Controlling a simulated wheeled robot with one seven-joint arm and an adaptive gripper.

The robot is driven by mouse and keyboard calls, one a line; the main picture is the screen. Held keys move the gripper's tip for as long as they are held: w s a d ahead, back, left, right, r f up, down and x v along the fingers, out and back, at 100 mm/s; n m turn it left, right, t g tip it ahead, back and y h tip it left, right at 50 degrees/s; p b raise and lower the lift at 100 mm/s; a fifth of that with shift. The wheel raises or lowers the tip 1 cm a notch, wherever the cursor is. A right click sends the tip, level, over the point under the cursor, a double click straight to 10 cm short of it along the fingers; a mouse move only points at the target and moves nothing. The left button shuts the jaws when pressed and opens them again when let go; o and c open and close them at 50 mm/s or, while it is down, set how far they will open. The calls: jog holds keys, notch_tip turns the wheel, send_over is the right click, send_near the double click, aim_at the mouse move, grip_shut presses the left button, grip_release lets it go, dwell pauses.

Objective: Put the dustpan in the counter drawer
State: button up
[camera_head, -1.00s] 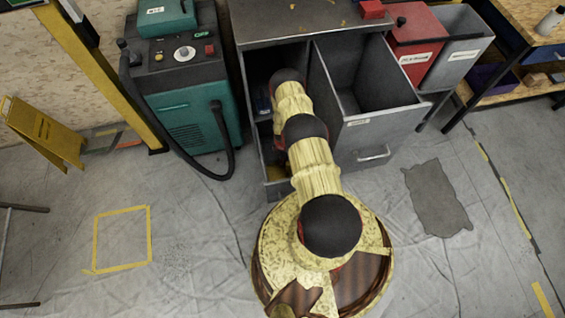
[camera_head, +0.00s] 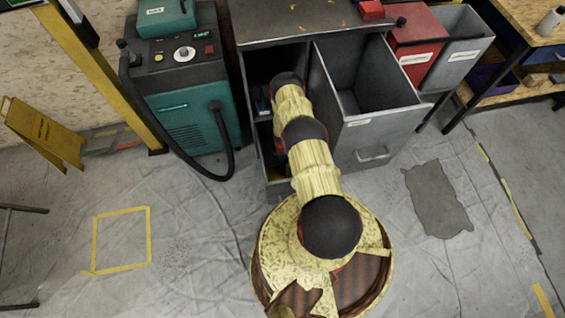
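I cannot make out a dustpan. A small bluish thing (camera_head: 262,104) shows inside the left drawer, too dark to name.
A teal machine (camera_head: 185,100) with a black hose stands close left of the counter. Red (camera_head: 417,45) and grey (camera_head: 460,45) bins stand to the right, before a workbench (camera_head: 535,25). A yellow floor sign (camera_head: 42,132) is at far left. The sheeted floor in front is mostly clear.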

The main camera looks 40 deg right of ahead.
notch_tip(320, 180, up, 12)
jog(key=p, duration=0.4)
jog(key=shift+r+p, duration=0.15)
jog(key=shift+p, duration=0.2)
jog(key=shift+w, duration=0.1)
